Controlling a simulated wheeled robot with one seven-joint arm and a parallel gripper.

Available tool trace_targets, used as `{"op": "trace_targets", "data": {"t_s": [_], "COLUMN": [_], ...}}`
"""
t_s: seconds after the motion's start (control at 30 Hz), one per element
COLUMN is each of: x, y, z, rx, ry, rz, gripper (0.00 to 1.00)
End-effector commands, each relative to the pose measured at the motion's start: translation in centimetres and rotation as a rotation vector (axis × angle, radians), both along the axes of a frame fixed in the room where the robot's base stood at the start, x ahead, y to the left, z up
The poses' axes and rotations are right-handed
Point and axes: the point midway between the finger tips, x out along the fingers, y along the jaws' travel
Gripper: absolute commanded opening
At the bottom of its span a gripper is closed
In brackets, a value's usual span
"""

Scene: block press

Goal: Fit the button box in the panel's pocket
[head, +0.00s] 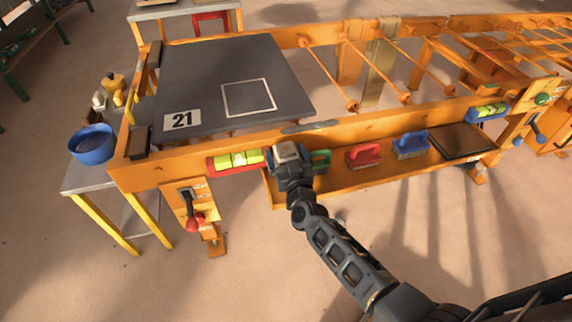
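An orange panel (190,207) hangs on the front of the orange frame at the left, with a red-knobbed lever (194,221) on it. A second panel (539,100) at the far right carries a round green button (542,99) with a blue lever below. I cannot tell which part is a separate button box, nor make out a pocket clearly. My gripper (287,157) is at the frame's front rail, right of the left panel. A small pale square piece shows at its end. I cannot tell whether it is held, or whether the fingers are open.
A tray (342,182) along the front holds a green-handled thing (321,158), a red brush (364,155) and a blue brush (410,144). A dark plate (215,65) marked 21 covers the frame's left top. A blue bowl (92,145) stands on the left side table.

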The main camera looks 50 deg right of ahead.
Motion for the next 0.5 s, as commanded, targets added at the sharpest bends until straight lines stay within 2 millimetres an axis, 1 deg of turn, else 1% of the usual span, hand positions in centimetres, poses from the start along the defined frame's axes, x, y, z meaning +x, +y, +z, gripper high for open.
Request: {"op": "trace_targets", "data": {"t_s": [0.03,0.07,0.5], "x": [-0.01,-0.02,-0.03], "y": [0.01,0.01,0.03], "z": [0.00,0.00,0.00], "rx": [0.000,0.000,0.000], "ry": [0.000,0.000,0.000], "rz": [0.000,0.000,0.000], "gripper": [0.87,0.84,0.42]}}
